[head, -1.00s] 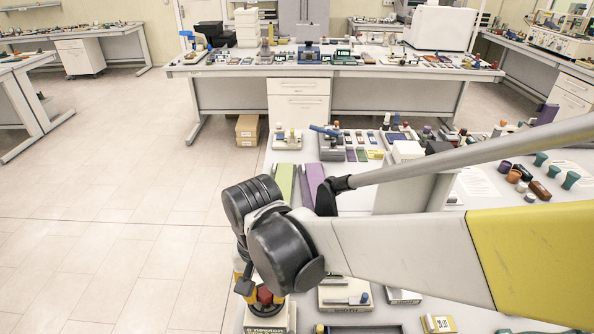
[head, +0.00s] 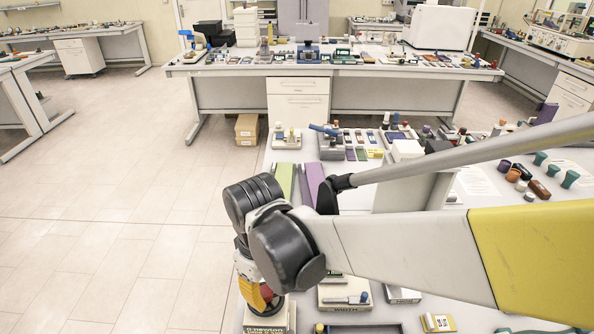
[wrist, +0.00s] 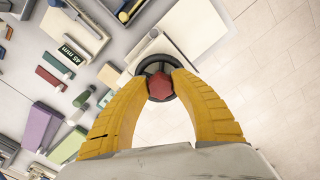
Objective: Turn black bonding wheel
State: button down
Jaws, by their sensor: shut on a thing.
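The black wheel (wrist: 156,67) shows in the wrist view as a round black rim with a red faceted knob (wrist: 160,88) at its middle. It sits at a corner of a pale base, which shows in the head view (head: 268,321) at the bench's near left edge. My gripper (wrist: 159,82) has its yellow fingers closed on either side of the red knob. In the head view my gripper (head: 266,297) points down over the base, and the knob shows partly beside a finger. The wheel's rim is mostly hidden there.
Another pale labelled block (head: 345,297) stands to the right on the bench. Green (head: 284,179) and purple (head: 313,183) bars lie behind my arm, with several small parts farther back. The floor left of the bench is clear.

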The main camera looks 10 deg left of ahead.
aim_at(266, 291)
jog(key=n, duration=1.3)
jog(key=shift+w, duration=0.15)
dwell(0.3)
jog(key=c, duration=1)
grip_release()
jog(key=shift+c, duration=0.2)
jog(key=shift+r, duration=0.1)
notch_tip(266, 291, up, 12)
